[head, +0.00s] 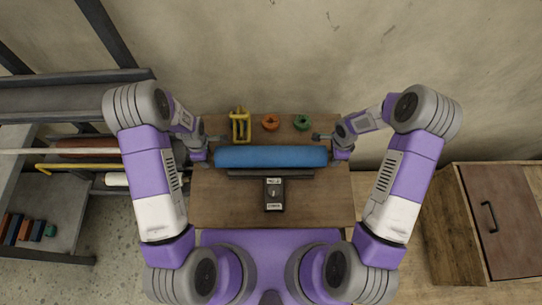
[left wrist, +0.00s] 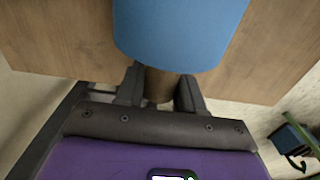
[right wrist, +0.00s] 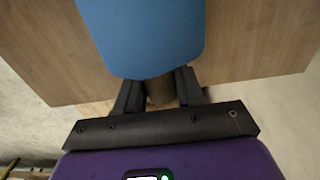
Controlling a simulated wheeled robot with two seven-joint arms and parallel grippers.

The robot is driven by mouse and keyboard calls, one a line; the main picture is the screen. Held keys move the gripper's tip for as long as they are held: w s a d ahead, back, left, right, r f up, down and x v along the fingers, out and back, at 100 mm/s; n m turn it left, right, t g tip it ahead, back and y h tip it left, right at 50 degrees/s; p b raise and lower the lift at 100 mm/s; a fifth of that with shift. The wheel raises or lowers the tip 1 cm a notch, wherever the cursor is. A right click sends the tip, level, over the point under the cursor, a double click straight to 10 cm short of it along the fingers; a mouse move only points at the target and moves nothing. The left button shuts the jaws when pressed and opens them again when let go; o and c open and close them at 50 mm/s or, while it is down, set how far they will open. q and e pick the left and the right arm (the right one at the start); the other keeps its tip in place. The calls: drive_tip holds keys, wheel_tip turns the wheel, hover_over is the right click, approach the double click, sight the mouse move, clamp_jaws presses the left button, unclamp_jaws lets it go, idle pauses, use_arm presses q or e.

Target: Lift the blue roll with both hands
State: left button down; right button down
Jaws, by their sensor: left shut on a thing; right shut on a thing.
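The blue roll (head: 270,156) lies left to right across the wooden table in the head view, and its ends show in the left wrist view (left wrist: 178,30) and the right wrist view (right wrist: 145,35). A brown core stub sticks out of each end. My left gripper (left wrist: 160,88) is shut on the core stub at the left end. My right gripper (right wrist: 160,88) is shut on the stub at the right end. The roll looks level. I cannot tell from above whether it touches the table.
On the wooden table (head: 220,205), a dark device with a bar (head: 274,193) sits in front of the roll. A yellow clamp-like frame (head: 240,126), an orange ring (head: 271,122) and a green ring (head: 303,122) sit behind it. A rack (head: 75,100) stands left, a wooden cabinet (head: 455,230) right.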

use_arm(q)
drive_tip(key=shift+w+r, duration=0.15)
drive_tip(key=shift+r, duration=0.05)
use_arm(e)
drive_tip(key=shift+w+r, duration=0.15)
drive_tip(key=shift+r, duration=0.05)
